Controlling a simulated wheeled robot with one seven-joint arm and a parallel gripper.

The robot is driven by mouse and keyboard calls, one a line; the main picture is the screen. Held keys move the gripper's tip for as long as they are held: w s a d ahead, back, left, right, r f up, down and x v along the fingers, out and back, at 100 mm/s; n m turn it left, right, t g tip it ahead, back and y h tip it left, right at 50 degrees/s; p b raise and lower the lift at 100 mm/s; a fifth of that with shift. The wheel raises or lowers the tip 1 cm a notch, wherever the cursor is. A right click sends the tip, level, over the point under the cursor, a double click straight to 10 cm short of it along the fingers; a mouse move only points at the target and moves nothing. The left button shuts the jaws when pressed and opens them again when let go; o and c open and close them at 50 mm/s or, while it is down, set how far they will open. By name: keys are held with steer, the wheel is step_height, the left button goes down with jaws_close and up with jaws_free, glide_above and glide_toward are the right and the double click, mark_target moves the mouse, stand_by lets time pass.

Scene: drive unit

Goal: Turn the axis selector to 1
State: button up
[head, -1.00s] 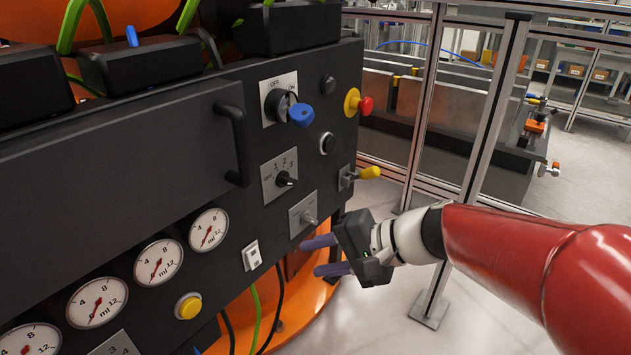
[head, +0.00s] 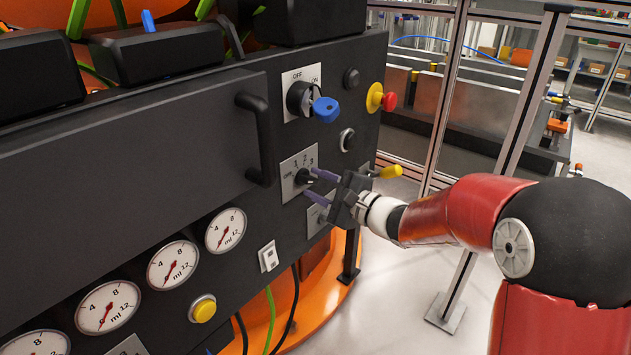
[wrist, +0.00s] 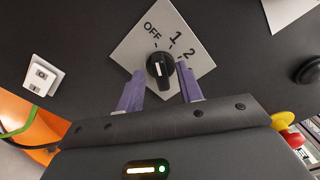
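The axis selector (head: 303,175) is a black knob on a light grey plate marked OFF, 1, 2 and 3, on the dark front panel. In the wrist view the knob (wrist: 160,72) sits near the middle of its plate. Its white mark appears to point toward OFF. My gripper (head: 309,184) is open at the plate. In the wrist view its two purple fingers stand left and right of the knob with gaps visible. How deep the fingertips reach is hard to tell. The 3 is not visible in the wrist view.
Above is an OFF/ON switch with a blue padlock (head: 325,109). A red emergency button (head: 389,101) and a yellow-tipped lever (head: 390,172) stick out on the right. A black handle (head: 258,140) protrudes on the left. A white rocker switch (head: 268,257) is below.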

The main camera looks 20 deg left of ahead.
steer(key=shift+w+a, duration=0.2)
steer(key=shift+a, duration=0.35)
steer(key=shift+c, duration=0.2)
jaws_close()
steer(key=shift+m, duration=0.3)
steer(key=m, duration=0.3)
steer(key=shift+d, duration=0.1)
steer(key=shift+w+r+m, duration=0.1)
steer(key=shift+m, duration=1.9)
